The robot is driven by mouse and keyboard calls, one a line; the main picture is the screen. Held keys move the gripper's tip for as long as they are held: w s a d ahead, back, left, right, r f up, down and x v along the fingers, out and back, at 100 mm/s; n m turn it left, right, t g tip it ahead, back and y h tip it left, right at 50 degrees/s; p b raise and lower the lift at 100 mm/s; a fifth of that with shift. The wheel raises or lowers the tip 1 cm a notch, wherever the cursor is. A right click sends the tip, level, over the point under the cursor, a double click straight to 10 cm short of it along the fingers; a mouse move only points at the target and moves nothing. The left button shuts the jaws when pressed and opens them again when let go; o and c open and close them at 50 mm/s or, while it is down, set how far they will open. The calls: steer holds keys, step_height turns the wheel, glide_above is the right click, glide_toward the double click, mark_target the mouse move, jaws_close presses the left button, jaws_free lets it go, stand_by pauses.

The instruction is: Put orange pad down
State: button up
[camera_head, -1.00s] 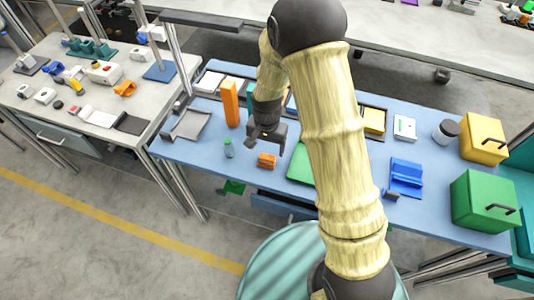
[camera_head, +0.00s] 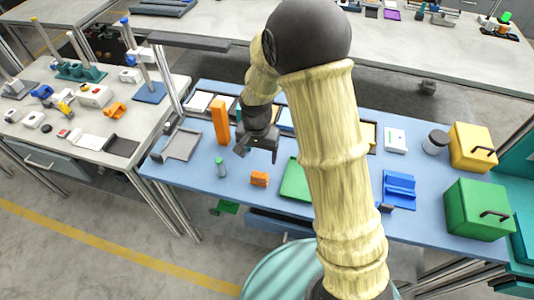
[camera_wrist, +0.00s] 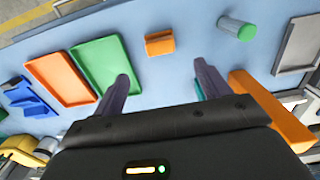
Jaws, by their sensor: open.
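A small orange block (camera_head: 260,179), which may be the pad, rests on the blue bench top near its front edge. It also shows in the wrist view (camera_wrist: 160,43), beyond my fingertips, with nothing gripping it. My gripper (camera_head: 257,155) is open and empty above the bench, apart from the block and behind it in the head view. In the wrist view the two dark fingers (camera_wrist: 161,77) are spread with bare blue surface between them. A flat orange tray (camera_wrist: 61,77) lies beside a green tray (camera_wrist: 106,65); my arm hides the orange tray in the head view.
A tall orange block (camera_head: 220,122) stands left of my gripper. A grey tray (camera_head: 181,145) lies at the bench's left end; blue (camera_head: 399,188) and green (camera_head: 477,210) items are at right.

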steer(key=s+d+r+n+t, duration=0.2)
steer(key=s+d+r+n, duration=0.2)
steer(key=s+d+r, duration=0.5)
steer(key=s+d, duration=0.3)
steer(key=d, duration=0.1)
steer(key=shift+s+d+r+t, duration=0.2)
steer(key=shift+d+r+t, duration=0.1)
steer(key=shift+r, duration=0.05)
steer(key=shift+r, duration=0.25)
steer(key=shift+o, duration=0.4)
steer(key=shift+w+p, duration=0.15)
steer(key=shift+p, duration=0.15)
